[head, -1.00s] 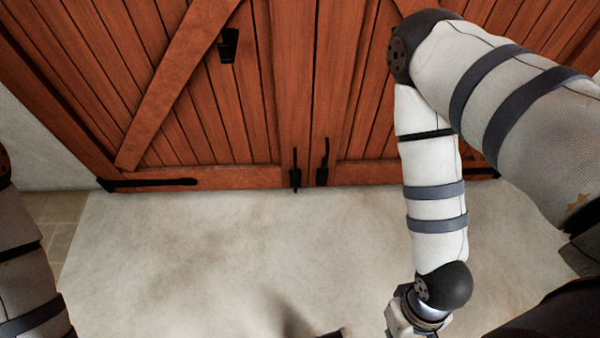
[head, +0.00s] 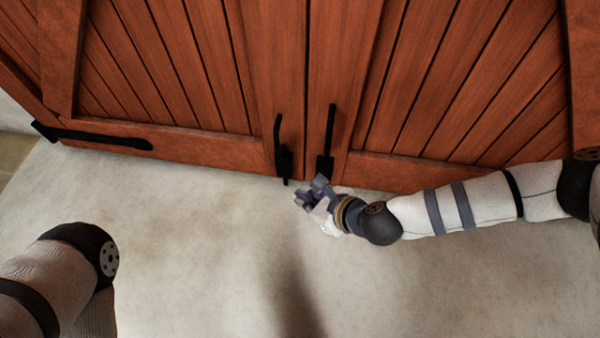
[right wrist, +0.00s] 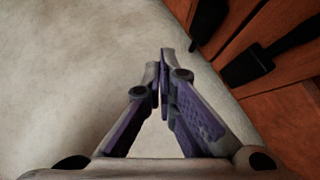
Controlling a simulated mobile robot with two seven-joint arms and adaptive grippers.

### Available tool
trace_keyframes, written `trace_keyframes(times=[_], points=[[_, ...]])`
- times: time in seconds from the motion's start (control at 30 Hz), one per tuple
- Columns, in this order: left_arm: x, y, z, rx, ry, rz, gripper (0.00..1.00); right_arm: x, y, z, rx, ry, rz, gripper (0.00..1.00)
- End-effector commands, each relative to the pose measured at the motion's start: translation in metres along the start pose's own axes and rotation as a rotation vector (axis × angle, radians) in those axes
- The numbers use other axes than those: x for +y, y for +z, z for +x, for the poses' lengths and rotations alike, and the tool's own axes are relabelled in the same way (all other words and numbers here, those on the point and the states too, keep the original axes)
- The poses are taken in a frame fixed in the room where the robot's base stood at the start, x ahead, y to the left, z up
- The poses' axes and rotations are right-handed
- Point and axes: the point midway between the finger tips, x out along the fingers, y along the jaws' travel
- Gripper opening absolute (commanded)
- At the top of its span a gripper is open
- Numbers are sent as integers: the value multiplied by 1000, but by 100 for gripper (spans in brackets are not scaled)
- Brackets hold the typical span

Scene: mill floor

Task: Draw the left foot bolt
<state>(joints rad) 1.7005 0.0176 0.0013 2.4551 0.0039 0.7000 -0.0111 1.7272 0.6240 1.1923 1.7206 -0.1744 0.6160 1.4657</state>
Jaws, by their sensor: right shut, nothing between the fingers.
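The left foot bolt (head: 284,160) is a black upright bar low on the left door leaf, close to the seam. Its lower end reaches about the door's bottom edge. It also shows at the top of the right wrist view (right wrist: 207,18), partly cut off. My right gripper (head: 308,193) is just in front of the door foot, below and slightly right of this bolt, apart from it. Its fingers (right wrist: 165,65) are closed together and empty. My left arm shows at lower left in the head view, but its gripper is out of view.
A similar right foot bolt (head: 325,160) stands on the right leaf, close behind my right gripper; it also shows in the right wrist view (right wrist: 246,68). A black strap hinge (head: 95,138) is at far left. The pale floor (head: 190,240) before the doors is clear.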

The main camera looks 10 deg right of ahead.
Motion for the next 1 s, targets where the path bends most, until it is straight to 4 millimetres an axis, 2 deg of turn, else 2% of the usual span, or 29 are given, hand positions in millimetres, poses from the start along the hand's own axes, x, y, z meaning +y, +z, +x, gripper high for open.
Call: trace_keyframes(times=[0.03,0.17,0.47,0.57,1.0], points=[[0,-5,7,-14,-1,0,40,-12,-7,11,-4,-21,39,0],[0,-6,10,-20,-1,1,40,-30,-3,15,-20,-53,89,0],[0,-5,9,-19,-1,1,40,-31,0,14,-23,-55,91,0],[0,-7,11,-25,-1,2,40,-31,-2,22,-22,-54,91,0],[2,-30,38,-69,0,11,40,-35,-2,115,-21,-53,90,0]])
